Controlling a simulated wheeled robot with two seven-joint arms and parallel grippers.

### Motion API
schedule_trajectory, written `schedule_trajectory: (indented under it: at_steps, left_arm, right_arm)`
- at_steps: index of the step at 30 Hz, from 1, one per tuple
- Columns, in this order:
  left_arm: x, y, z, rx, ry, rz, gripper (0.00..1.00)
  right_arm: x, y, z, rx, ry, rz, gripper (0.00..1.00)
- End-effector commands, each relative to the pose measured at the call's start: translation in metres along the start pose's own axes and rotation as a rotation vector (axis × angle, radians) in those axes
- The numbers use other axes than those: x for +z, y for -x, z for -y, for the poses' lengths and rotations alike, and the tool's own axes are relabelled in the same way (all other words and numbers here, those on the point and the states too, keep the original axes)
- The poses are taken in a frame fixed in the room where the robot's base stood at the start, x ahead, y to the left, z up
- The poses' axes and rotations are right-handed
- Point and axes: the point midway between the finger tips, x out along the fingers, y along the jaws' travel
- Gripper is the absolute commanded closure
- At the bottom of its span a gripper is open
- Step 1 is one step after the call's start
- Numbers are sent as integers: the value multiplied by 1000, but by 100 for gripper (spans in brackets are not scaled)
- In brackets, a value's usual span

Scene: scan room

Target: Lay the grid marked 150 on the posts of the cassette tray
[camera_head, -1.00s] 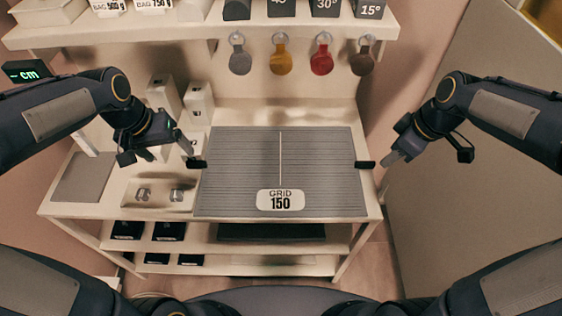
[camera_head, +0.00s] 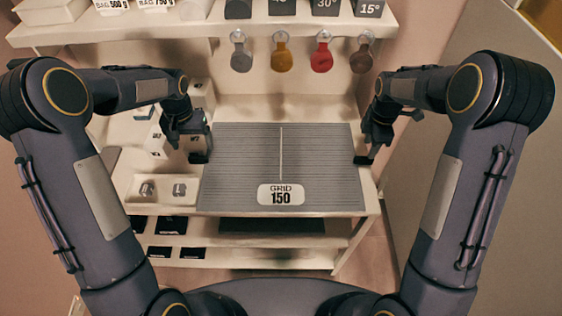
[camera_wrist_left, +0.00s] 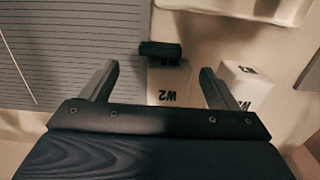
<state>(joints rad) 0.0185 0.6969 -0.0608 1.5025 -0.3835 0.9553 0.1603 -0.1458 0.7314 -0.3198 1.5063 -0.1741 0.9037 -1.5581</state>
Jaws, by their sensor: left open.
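The grid marked 150 (camera_head: 318,165), a grey ribbed panel with a white label at its front edge, lies flat on the white bench. It has a dark tab on each side. My left gripper (camera_head: 199,152) is at its left tab. In the left wrist view my open left gripper (camera_wrist_left: 158,68) has the black tab (camera_wrist_left: 160,49) centred just beyond its fingertips, and the grid (camera_wrist_left: 60,50) fills the left side. My right gripper (camera_head: 366,155) is at the right tab; its fingers are too small to read. I cannot make out the cassette tray or posts.
White boxes marked W2 (camera_wrist_left: 172,92) stand near the left gripper. A small tray (camera_head: 152,205) with two metal pieces is left of the grid. Coloured tags (camera_head: 281,58) hang under the upper shelf (camera_head: 150,33). A dark slab (camera_head: 272,225) lies on a lower shelf.

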Motion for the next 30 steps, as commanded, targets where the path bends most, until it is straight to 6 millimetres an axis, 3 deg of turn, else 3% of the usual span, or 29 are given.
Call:
schedule_trajectory:
  at_steps: [6, 12, 24, 30]
  left_arm:
    - [1, -36, 0, 0, 0, 3, 18]
    - [0, -58, 0, 0, 0, 1, 18]
    - [0, -64, 0, 0, 1, -1, 18]
    - [0, -63, 0, 0, 1, -1, 44]
  right_arm:
    - [0, -36, 1, -5, 0, 1, 60]
    - [1, -58, 1, -3, -1, 1, 60]
    - [1, -64, 0, 0, -1, 0, 60]
    - [0, -64, 0, 0, -1, 0, 86]
